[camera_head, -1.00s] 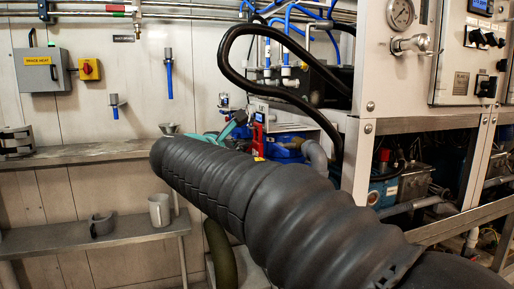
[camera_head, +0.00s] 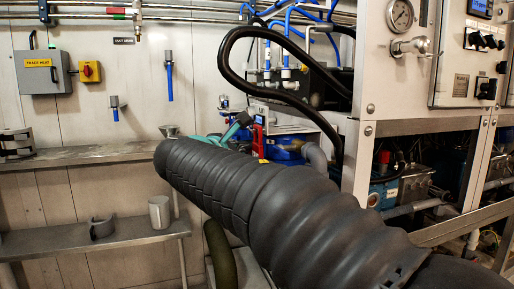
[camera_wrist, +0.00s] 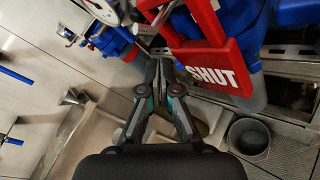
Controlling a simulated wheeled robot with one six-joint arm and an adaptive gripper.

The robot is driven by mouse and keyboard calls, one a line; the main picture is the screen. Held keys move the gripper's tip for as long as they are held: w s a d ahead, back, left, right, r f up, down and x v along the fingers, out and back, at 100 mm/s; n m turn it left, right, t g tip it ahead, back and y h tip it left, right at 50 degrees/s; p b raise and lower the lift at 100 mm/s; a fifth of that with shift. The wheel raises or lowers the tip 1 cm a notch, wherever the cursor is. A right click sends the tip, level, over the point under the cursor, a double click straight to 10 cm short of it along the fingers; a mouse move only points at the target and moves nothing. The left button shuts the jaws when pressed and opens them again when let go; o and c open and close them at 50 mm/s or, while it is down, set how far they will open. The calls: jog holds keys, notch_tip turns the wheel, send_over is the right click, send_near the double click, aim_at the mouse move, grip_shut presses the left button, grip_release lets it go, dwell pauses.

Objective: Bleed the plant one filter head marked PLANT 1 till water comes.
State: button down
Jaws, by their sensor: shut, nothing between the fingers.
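Blue filter housings (camera_head: 285,147) stand behind my arm in the head view, largely hidden by it. In the wrist view one blue housing (camera_wrist: 252,92) is at the right behind a red tag reading SHUT (camera_wrist: 212,76), and another blue body (camera_wrist: 118,38) is at upper left. No PLANT 1 marking is readable, so I cannot tell which head it is. My gripper (camera_wrist: 161,65) is shut and empty, its fingertips between the two blue bodies and left of the red tag; contact cannot be told. No water is visible.
A grey bucket (camera_wrist: 249,137) is at lower right in the wrist view. A funnel (camera_head: 169,130) is by the upper shelf (camera_head: 90,155); a mug (camera_head: 159,212) stands on the lower shelf (camera_head: 70,238). A metal-framed panel (camera_head: 372,90) and black hoses (camera_head: 226,60) crowd the right.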

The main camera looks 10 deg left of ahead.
jog(key=shift+w+d, duration=0.1)
dwell(0.6)
jog(key=shift+w+d, duration=0.1)
jog(key=shift+d, duration=0.2)
jog(key=shift+w+d, duration=0.3)
jog(key=shift+d, duration=0.1)
dwell(1.5)
jog(key=shift+a, duration=0.1)
dwell(0.4)
jog(key=shift+s+a, duration=0.5)
jog(key=shift+a, duration=0.2)
jog(key=s+a, duration=0.1)
jog(key=a+p, duration=0.1)
jog(key=a, duration=0.1)
jog(key=s+a+p, duration=0.1)
jog(key=shift+s+a, duration=0.15)
jog(key=shift+s, duration=0.15)
dwell(0.4)
